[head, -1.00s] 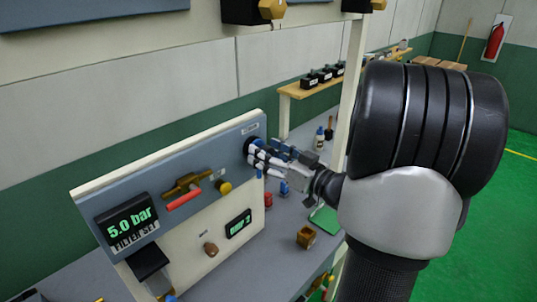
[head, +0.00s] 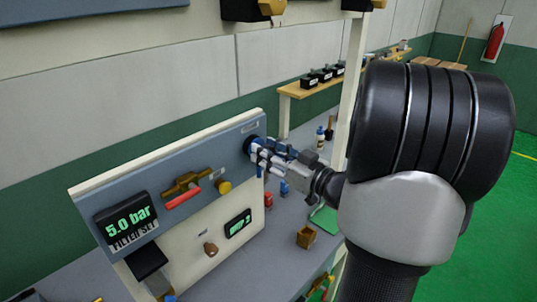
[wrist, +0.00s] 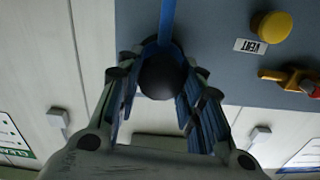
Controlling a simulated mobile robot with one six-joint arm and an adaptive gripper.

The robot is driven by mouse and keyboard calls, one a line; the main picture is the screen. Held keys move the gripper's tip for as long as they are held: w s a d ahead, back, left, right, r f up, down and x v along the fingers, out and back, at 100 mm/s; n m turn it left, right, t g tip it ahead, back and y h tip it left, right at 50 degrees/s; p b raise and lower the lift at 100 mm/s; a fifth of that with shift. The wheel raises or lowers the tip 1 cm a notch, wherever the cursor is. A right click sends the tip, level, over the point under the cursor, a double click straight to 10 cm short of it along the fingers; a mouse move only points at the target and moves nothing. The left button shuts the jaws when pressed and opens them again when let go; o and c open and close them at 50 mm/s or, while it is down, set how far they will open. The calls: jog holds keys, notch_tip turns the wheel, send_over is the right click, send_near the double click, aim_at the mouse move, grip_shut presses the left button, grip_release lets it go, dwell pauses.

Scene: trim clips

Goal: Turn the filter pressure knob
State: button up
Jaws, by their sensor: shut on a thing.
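The filter pressure knob is a dark round knob (wrist: 161,78) with a blue surround (head: 249,144), at the upper right of the grey panel (head: 163,160). My gripper (head: 257,151) reaches it from the right, and its fingers are shut on the knob. In the wrist view the fingers stand on both sides of the dark knob, and a blue strip shows above it. The display (head: 126,220) at the panel's lower left reads 5.0 bar, FILTER SET. The knob's pointer position is hidden by my fingers.
A yellow knob (head: 224,187), labelled VENT in the wrist view, and a brass valve with a red handle (head: 184,201) sit left of my gripper. A brown box (head: 306,236) stands on the bench.

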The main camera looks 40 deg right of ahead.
jog(key=shift+n+b, duration=0.55)
jog(key=shift+n, duration=0.55)
jog(key=o, duration=1.1)
jog(key=shift+c, duration=0.2)
jog(key=s, duration=1.2)
jog(key=shift+d, duration=0.45)
